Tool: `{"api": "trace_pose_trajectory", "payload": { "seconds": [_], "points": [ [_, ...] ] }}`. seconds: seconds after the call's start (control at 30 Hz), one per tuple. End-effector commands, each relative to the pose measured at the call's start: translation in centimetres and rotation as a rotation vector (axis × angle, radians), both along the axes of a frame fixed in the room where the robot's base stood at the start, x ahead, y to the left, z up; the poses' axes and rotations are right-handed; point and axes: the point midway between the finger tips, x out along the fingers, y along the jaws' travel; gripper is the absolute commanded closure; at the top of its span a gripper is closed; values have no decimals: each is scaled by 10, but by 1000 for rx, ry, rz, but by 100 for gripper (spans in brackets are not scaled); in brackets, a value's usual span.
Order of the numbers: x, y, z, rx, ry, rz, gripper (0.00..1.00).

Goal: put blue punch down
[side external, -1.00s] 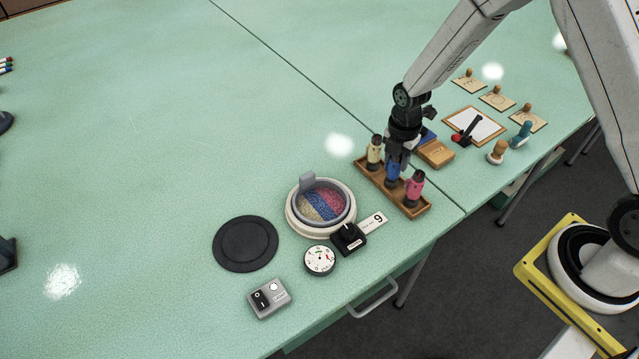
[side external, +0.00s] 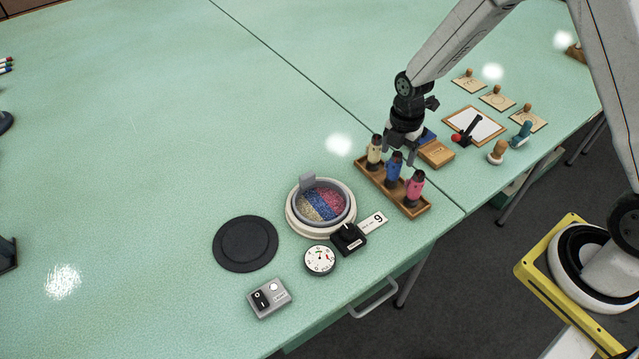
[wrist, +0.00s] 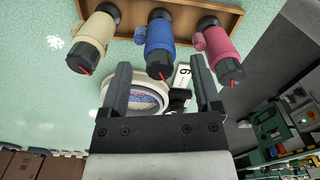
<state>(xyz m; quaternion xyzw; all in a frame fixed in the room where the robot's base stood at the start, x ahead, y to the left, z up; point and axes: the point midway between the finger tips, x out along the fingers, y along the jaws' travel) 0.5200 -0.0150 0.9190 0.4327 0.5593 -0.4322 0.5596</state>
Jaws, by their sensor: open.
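The blue punch (side external: 394,169) stands upright in the middle of the wooden tray (side external: 373,184), between the cream punch (side external: 374,151) and the pink punch (side external: 415,187). In the wrist view the blue punch (wrist: 159,36) stands in the tray (wrist: 180,5), with the cream punch (wrist: 92,38) on the left and the pink punch (wrist: 219,46) on the right. My gripper (side external: 399,155) is just above the tray, close to the blue punch. In the wrist view its two fingers (wrist: 160,85) are apart with nothing between them.
A round frame (side external: 321,207) with coloured tufts, a dial (side external: 319,260), a black knob (side external: 348,239) and a switch box (side external: 269,298) are on the table left of the tray. A wooden block (side external: 435,153) sits right of it. The left table is mostly clear.

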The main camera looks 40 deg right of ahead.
Motion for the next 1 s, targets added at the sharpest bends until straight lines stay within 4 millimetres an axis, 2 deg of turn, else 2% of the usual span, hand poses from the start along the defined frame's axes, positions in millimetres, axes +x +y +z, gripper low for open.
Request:
{"api": "trace_pose_trajectory", "payload": {
  "seconds": [0.4,0.6,0.8,1.0],
  "points": [
    [1,0,60,0,-4,0,19],
    [0,0,83,0,-3,0,19],
    [0,0,95,0,-1,0,19],
    [0,0,97,0,0,0,19]
  ]
}}
